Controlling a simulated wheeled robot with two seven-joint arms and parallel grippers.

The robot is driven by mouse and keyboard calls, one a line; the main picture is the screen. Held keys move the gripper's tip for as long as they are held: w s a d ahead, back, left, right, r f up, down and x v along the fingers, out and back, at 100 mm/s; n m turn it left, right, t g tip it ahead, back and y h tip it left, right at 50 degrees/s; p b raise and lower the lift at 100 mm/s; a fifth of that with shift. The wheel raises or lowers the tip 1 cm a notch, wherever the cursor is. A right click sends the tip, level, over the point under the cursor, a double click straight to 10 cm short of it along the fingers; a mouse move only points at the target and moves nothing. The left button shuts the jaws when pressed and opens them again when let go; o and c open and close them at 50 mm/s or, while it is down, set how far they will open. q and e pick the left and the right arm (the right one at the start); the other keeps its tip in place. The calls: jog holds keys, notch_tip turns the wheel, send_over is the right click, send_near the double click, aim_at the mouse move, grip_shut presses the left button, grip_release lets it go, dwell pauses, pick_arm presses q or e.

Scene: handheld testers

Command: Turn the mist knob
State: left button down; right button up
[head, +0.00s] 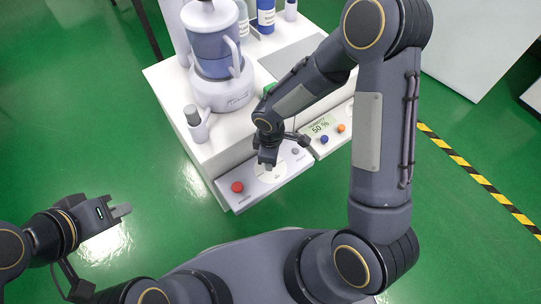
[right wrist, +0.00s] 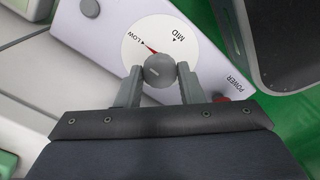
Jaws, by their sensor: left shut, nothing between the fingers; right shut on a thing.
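The mist knob is a round grey knob (right wrist: 160,71) on a white dial disc (right wrist: 183,40) marked LOW and MID. A red pointer beside the knob points toward LOW. In the right wrist view my right gripper (right wrist: 159,78) is shut on the knob, with one finger on each side. In the head view my right gripper (head: 268,158) is over the dial disc (head: 270,172) on the front panel (head: 235,202), and the knob is hidden beneath it. My left gripper (head: 122,211) is shut and empty, away from the table at the lower left.
A red POWER button (head: 237,187) is left of the dial, and a grey button (head: 295,151) is right of it. A display box (head: 318,126) reads 50 % and has blue and orange buttons. A blue and white jug machine (head: 218,60) and a small bottle (head: 196,123) stand behind.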

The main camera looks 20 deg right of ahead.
dwell(0.4)
jog(key=o, duration=1)
notch_tip(320, 180, up, 7)
jog(key=p, duration=0.3)
jog(key=shift+r, duration=0.4)
